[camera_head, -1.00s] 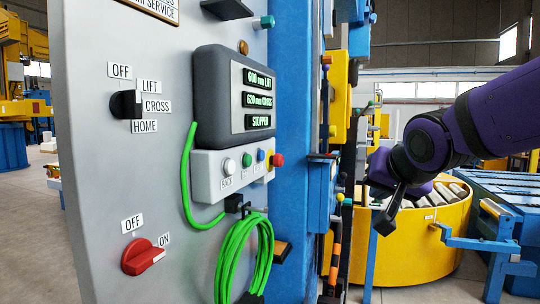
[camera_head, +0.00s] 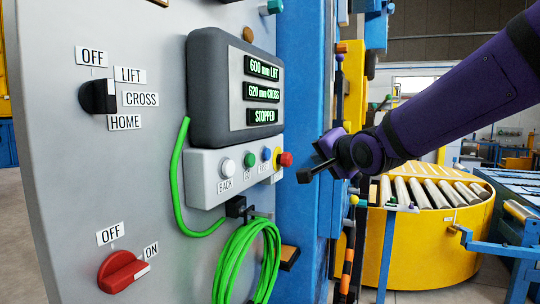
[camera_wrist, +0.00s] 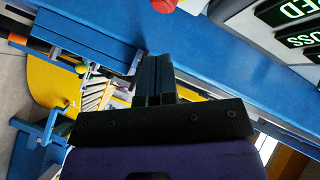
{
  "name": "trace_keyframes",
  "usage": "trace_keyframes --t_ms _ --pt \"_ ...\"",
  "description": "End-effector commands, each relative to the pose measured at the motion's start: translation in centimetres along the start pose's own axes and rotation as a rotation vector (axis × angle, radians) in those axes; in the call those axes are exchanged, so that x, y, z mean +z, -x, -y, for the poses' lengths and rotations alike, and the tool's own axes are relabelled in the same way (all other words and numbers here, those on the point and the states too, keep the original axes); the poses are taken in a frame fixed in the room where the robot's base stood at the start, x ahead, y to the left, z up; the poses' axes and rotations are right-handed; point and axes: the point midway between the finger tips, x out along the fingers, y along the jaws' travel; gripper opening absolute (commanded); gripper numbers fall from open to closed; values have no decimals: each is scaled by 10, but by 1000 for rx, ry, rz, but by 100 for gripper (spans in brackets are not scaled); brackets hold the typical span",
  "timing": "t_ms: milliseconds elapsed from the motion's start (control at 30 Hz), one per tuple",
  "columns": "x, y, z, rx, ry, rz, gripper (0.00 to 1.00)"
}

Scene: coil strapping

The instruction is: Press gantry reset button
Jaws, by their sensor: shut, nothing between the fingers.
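The white button box (camera_head: 208,180) is on the grey panel under a dark display unit (camera_head: 212,90). It carries a white button (camera_head: 228,165) labelled BACK, a green button (camera_head: 249,160), a blue button (camera_head: 266,154) and a red button (camera_head: 285,159) on a yellow base. The labels under green and blue are too small to read surely. My gripper (camera_head: 302,176) is shut and empty, just right of and slightly below the red button in the head view, apparently apart from it. In the wrist view, my shut fingers (camera_wrist: 155,62) point toward the red button (camera_wrist: 163,5) at the top edge.
The display reads 600 mm LIFT, 620 mm CROSS, STOPPED. A green cable coil (camera_head: 245,262) hangs below the box. A black selector (camera_head: 98,97) and a red switch (camera_head: 122,271) are at left. A blue column (camera_head: 303,100) and yellow roller table (camera_head: 435,245) stand right.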

Motion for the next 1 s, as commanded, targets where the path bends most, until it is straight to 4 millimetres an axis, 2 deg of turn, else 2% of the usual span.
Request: trace_keyframes --t_ms 267,1000 --pt "4 -5 4 0 -1 0 0" --pt "41 -56 40 0 0 2 0"
